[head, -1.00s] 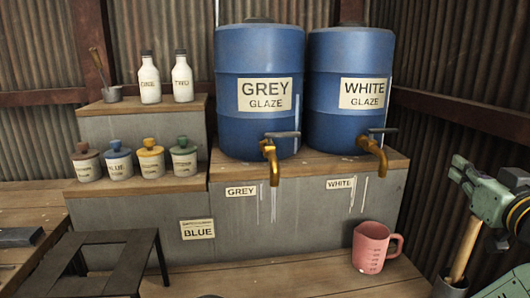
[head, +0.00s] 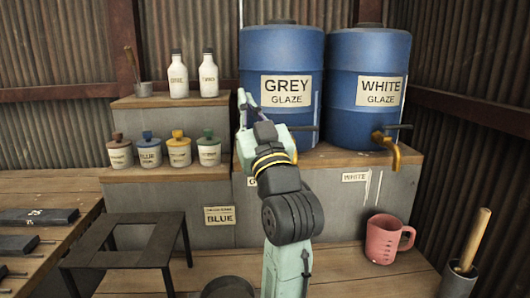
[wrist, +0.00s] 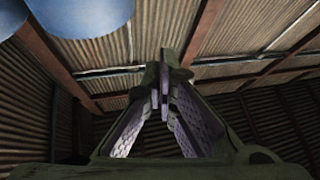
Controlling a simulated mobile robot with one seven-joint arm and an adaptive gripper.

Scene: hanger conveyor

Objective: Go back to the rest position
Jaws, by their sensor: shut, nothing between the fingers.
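My gripper (head: 242,106) is raised in front of the grey glaze barrel (head: 281,62), pointing up, with my arm below it. In the wrist view my gripper (wrist: 163,88) has its two fingers meeting at the tips, with nothing between them. It points at the corrugated roof (wrist: 240,35). My arm hides the grey barrel's tap and most of the label under it.
The white glaze barrel (head: 369,58) with a brass tap stands to the right. A pink jug (head: 383,240) and a pot with a wooden handle (head: 457,281) stand at lower right. Several lidded jars (head: 149,152), two white bottles (head: 179,78) and a dark stand (head: 131,240) are left.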

